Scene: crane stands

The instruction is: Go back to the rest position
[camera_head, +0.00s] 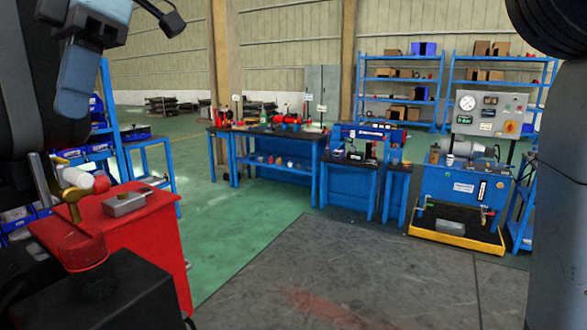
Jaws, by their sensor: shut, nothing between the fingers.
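Parts of my arm, dark with blue-grey sections, fill the upper left of the head view. I cannot make out my gripper's fingertips, so I cannot place the gripper relative to anything. The task names no object to handle.
A red cabinet (150,235) at the left front bears a grey metal box (125,203). Blue workbenches (272,157) stand across the middle, with blue shelves (404,80) behind. A blue test rig (465,185) with a gauge panel stands at the right. The floor between is clear.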

